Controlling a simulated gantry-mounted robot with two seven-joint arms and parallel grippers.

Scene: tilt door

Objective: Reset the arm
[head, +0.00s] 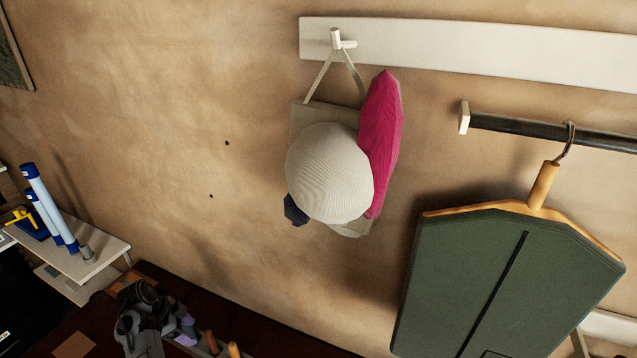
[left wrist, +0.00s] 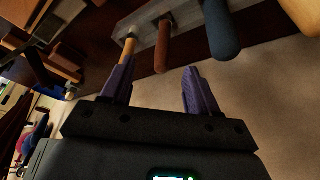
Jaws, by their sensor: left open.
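My left gripper (left wrist: 156,85) is open in the left wrist view, with two purple fingers apart and nothing between them. In the head view the left gripper (head: 187,327) is low at the left of centre, seen partly from behind, in front of a dark wooden surface (head: 262,328). My right gripper is in neither view.
A bag (head: 309,118) with a pale round item (head: 329,172) and a pink item (head: 382,140) hangs from a white rail (head: 480,52). A green garment bag (head: 480,270) hangs at right. A shelf (head: 110,247) with blue-and-white tubes (head: 49,205) is at left. The wall between is clear.

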